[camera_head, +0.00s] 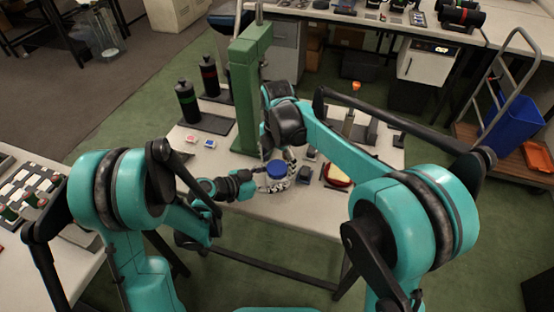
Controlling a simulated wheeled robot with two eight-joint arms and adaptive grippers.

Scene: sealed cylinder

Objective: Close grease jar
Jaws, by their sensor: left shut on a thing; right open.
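The grease jar (271,185) stands on the light workbench near its front edge. It looks pale and small, and a blue lid (277,169) is seen on top of it. Whether the lid is seated or screwed down cannot be told. My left gripper (262,182) comes in low from the left and is shut on the jar's side. My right gripper (277,156) hangs from above, just behind and over the blue lid, with its fingers open. Its fingertips are small and partly hidden, so contact with the lid cannot be told.
A green press column (246,90) stands behind the jar. Two black bottles (187,102) stand at the back left. Small boxes (209,142) lie left. The bench's front strip (300,212) is clear.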

